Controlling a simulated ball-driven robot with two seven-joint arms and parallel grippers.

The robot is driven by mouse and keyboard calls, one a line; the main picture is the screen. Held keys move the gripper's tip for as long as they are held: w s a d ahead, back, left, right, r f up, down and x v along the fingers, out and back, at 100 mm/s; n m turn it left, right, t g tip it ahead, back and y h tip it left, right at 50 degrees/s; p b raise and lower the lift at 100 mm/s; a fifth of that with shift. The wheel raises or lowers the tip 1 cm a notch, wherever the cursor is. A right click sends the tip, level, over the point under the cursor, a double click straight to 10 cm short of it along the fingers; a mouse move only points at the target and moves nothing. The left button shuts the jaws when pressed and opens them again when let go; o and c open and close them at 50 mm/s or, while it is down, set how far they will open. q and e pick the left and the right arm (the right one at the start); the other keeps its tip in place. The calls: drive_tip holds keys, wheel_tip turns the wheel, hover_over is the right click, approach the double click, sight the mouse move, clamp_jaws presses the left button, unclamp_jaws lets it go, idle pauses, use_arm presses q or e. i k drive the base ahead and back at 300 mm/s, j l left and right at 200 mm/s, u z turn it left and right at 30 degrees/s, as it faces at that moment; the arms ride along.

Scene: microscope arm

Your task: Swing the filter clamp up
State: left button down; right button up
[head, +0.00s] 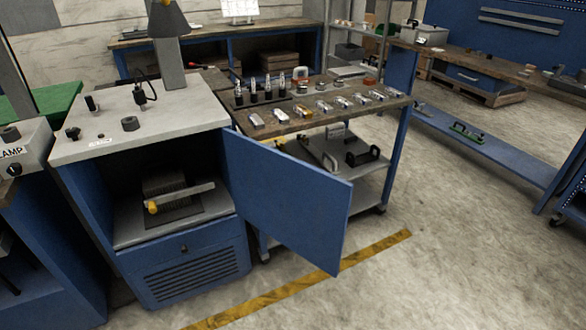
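Inside the open blue cabinet, a light grey bar with a yellow knob (153,207) at its left end lies roughly level; it looks like the filter clamp (185,197). It sits above a dark flat pad (172,216) on the cabinet's grey shelf. A grey block (165,184) stands behind the bar, partly hidden by it. I cannot tell whether the bar touches the pad or where its hinge is. Neither of my grippers shows in the head view.
The blue cabinet door (288,195) stands open to the right. The grey cabinet top (180,121) holds knobs and a small post. A trolley (290,123) with small parts stands behind the door. A grey box (20,150) stands left. The floor in front is clear.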

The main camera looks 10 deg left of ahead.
sight(151, 203)
drive_tip(key=u, duration=0.45)
drive_tip(key=i+l+u, duration=0.1)
drive_tip(key=u, duration=0.4)
drive_tip(key=l+u, duration=0.15)
drive_tip(key=u, duration=0.3)
drive_tip(key=i+l+u, duration=0.15)
drive_tip(key=l+u, duration=0.25)
drive_tip(key=l, duration=0.25)
drive_tip(key=l+u, duration=0.35)
drive_tip(key=l, duration=0.35)
drive_tip(key=l+u, duration=0.4)
drive_tip(key=l, duration=0.3)
drive_tip(key=k+l, duration=0.1)
drive_tip(key=l, duration=0.85)
drive_tip(key=k+l, duration=0.15)
drive_tip(key=l, duration=0.75)
drive_tip(key=j+z, duration=0.3)
drive_tip(key=z, duration=0.2)
drive_tip(key=j+z, duration=0.5)
drive_tip(key=i+l, duration=0.05)
drive_tip(key=l, duration=0.05)
